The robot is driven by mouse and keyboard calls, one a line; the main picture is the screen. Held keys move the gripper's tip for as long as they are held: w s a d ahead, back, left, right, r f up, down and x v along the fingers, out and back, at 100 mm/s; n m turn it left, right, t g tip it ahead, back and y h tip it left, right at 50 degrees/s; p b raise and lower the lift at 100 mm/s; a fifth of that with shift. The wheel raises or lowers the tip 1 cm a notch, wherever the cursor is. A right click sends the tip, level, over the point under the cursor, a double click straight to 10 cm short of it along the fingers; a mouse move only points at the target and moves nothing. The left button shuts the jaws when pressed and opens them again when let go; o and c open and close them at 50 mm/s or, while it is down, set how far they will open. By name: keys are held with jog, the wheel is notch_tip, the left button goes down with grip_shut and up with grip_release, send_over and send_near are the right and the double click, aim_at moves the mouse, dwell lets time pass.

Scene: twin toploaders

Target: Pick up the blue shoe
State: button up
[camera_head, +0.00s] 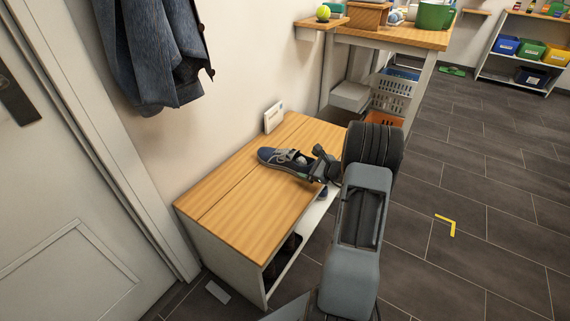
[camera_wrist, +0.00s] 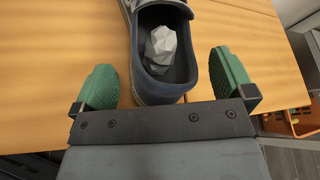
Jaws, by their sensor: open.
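The blue shoe (camera_head: 281,160) lies on top of the wooden bench (camera_head: 235,187), near its back end. It has a grey-white sole edge and laces. In the wrist view the shoe (camera_wrist: 158,96) points away from me, with its heel near my gripper and a crumpled grey lump (camera_wrist: 162,50) inside its opening. My gripper (camera_head: 318,165) is at the shoe's heel end. In the wrist view my gripper (camera_wrist: 166,82) is open, with one green finger pad on each side of the heel and gaps between. I cannot tell the exact height of the fingers.
Dark items sit in the bench's lower shelf (camera_head: 284,257). A small white framed object (camera_head: 273,116) stands at the bench's wall side. Behind are a table (camera_head: 400,36) and baskets (camera_head: 391,95). A jacket (camera_head: 154,50) hangs above. The tiled floor at right is mostly clear.

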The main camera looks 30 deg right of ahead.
jog(key=shift+x, duration=1.1)
jog(key=shift+c, duration=0.2)
jog(key=shift+r, duration=0.1)
jog(key=c, duration=1.1)
